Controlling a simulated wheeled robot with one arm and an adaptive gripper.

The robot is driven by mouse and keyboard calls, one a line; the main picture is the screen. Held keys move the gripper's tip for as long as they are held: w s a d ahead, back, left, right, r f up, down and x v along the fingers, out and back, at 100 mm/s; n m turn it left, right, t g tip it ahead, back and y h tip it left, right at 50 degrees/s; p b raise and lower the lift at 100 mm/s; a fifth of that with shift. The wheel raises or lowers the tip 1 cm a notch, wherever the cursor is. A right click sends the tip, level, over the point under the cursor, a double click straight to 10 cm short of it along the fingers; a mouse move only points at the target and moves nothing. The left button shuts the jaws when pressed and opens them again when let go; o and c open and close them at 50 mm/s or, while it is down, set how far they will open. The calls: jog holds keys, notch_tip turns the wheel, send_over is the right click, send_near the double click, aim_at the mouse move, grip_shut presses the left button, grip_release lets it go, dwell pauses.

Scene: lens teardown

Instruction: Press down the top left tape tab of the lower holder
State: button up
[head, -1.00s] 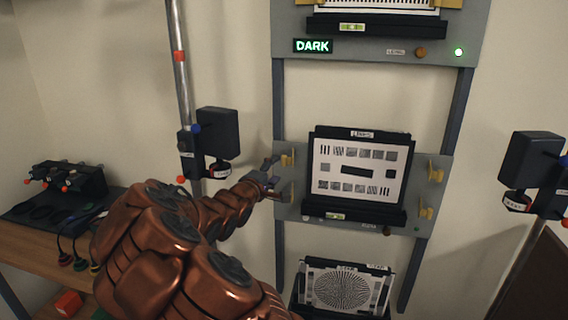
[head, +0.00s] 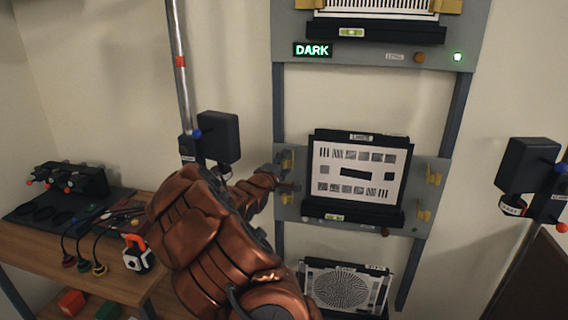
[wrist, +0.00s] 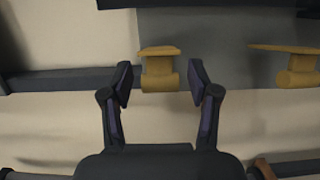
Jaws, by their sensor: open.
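The lower holder is a grey plate (head: 432,170) on the wall frame, with a striped test chart (head: 361,170) in its middle. Yellow tape tabs sit at its left and right sides. The top left tab (head: 287,158) is partly hidden by my gripper in the head view. In the wrist view, which appears turned sideways, that tab (wrist: 158,70) shows between my two fingers, and the bottom left tab (wrist: 298,68) is to the right. My gripper (wrist: 161,84) is open and empty. Whether the fingers touch the tab cannot be told.
An upper holder with a DARK sign (head: 313,49) is above, and a round-pattern chart (head: 344,288) below. A bench (head: 40,245) with tools is at left.

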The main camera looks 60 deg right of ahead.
grip_shut()
dwell(0.5)
